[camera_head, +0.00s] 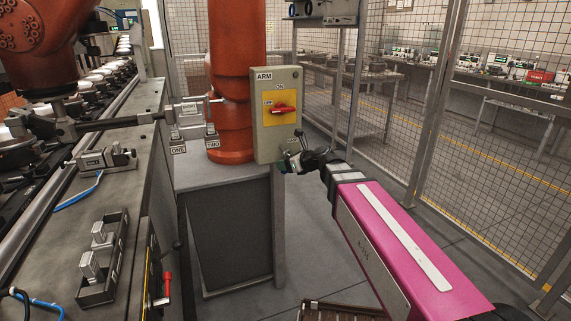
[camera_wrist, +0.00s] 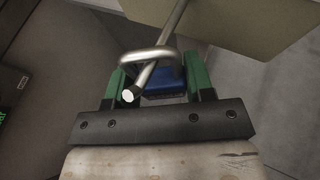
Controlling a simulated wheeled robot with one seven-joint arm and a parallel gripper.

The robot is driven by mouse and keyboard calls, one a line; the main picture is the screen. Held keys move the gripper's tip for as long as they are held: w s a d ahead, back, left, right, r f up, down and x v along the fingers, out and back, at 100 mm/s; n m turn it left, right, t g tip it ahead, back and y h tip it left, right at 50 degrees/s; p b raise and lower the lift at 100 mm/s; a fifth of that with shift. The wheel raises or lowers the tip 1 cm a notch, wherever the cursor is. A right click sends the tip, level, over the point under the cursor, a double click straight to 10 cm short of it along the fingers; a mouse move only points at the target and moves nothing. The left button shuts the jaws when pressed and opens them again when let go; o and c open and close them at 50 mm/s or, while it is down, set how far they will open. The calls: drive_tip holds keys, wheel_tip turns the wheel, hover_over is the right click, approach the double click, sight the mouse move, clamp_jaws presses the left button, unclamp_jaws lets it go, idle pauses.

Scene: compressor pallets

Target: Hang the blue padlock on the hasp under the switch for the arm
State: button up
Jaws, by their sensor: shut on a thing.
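My gripper (camera_head: 292,162) is at the box's lower right edge. In the wrist view my gripper (camera_wrist: 160,85) is shut on the blue padlock (camera_wrist: 168,82), between its green fingers. The padlock's steel shackle (camera_wrist: 137,56) arches above its body. A thin metal rod (camera_wrist: 174,20), apparently the hasp, comes from under the box and crosses the shackle, its pale end near the left finger. It appears to run through the loop, but depth is unclear.
An orange robot column (camera_head: 232,130) stands just behind the box. Plates marked ONE and TWO (camera_head: 212,145) lie to its left. A conveyor edge (camera_head: 150,110) with metal fixtures runs along the left. Mesh fencing (camera_head: 490,130) stands at right; the floor between is open.

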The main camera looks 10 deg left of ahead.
idle(0.4)
drive_tip(key=o, duration=1)
drive_tip(key=v, duration=1.1)
drive_tip(key=s+d+f+n+g+h, duration=0.2)
drive_tip(key=s+d+f+n+h, duration=0.1)
drive_tip(key=d+f+n, duration=0.5)
drive_tip(key=s+d+f+n+g+h, duration=0.2)
drive_tip(key=d+f+n+h, duration=0.3)
drive_tip(key=d+f+n, duration=0.3)
drive_tip(key=s+d+f+n+g+h, duration=0.2)
drive_tip(key=s+d+f+n+h, duration=0.1)
drive_tip(key=d+f+n, duration=0.4)
drive_tip(key=shift+s+d+f+n+h, duration=0.15)
drive_tip(key=shift+d+f, duration=0.45)
drive_tip(key=shift+f, duration=0.55)
drive_tip(key=shift+s+d+f+n+h, duration=0.1)
drive_tip(key=shift+d+f, duration=0.5)
drive_tip(key=shift+f, duration=0.6)
drive_tip(key=shift+s+d+f+n+h, duration=0.15)
drive_tip(key=shift+d+f, duration=0.45)
drive_tip(key=shift+f, duration=0.55)
drive_tip(key=shift+w, duration=0.1)
